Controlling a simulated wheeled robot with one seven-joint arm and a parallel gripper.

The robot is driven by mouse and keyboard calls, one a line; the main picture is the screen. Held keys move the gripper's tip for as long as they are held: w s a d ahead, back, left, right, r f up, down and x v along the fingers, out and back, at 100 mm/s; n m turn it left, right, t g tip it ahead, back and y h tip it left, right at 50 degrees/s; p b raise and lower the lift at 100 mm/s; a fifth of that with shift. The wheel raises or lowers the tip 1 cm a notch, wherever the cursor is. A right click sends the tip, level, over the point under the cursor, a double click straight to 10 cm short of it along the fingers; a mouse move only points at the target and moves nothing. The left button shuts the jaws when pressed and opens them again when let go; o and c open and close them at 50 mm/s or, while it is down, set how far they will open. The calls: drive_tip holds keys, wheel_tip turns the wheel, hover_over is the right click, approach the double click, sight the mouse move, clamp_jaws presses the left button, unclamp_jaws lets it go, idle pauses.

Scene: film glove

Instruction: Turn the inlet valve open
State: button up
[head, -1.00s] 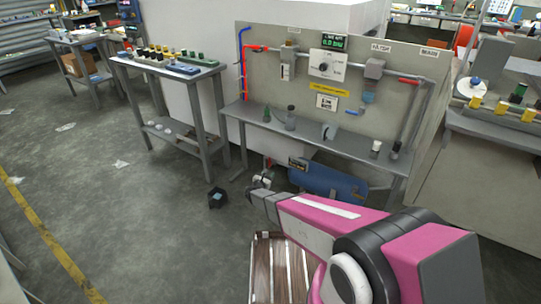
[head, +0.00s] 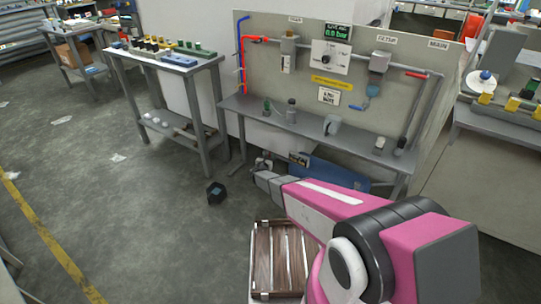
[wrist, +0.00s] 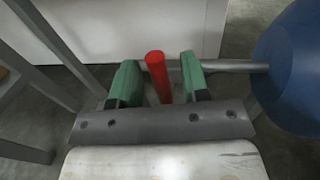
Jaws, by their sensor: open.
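A red lever (wrist: 158,85) stands between the two green fingers of my gripper (wrist: 158,62) in the wrist view. The fingers are open, one on each side of it, with gaps showing. A grey pipe runs behind the lever to a blue tank (wrist: 295,70). In the head view the tank (head: 330,172) lies under the bench, and my gripper (head: 264,166) is at its left end, small and partly hidden by my arm. A dark label plate (head: 298,159) there is too small to read. On the panel, another red handle (head: 256,38) sits upper left.
The grey bench (head: 310,125) stands over the tank, with its legs near my arm. A small dark box (head: 216,192) lies left of my gripper. The floor at left is mostly clear.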

drive_tip(key=shift+x, duration=1.15)
clamp_jaws()
drive_tip(key=shift+a, duration=0.1)
drive_tip(key=w+a+f+n+g+h, duration=0.2)
drive_tip(key=f+n, duration=0.3)
drive_tip(key=n, duration=1)
drive_tip(key=shift+a+n+g, duration=0.3)
drive_tip(key=shift+a+g, duration=0.4)
drive_tip(key=shift+g, duration=0.1)
drive_tip(key=shift+w, duration=0.1)
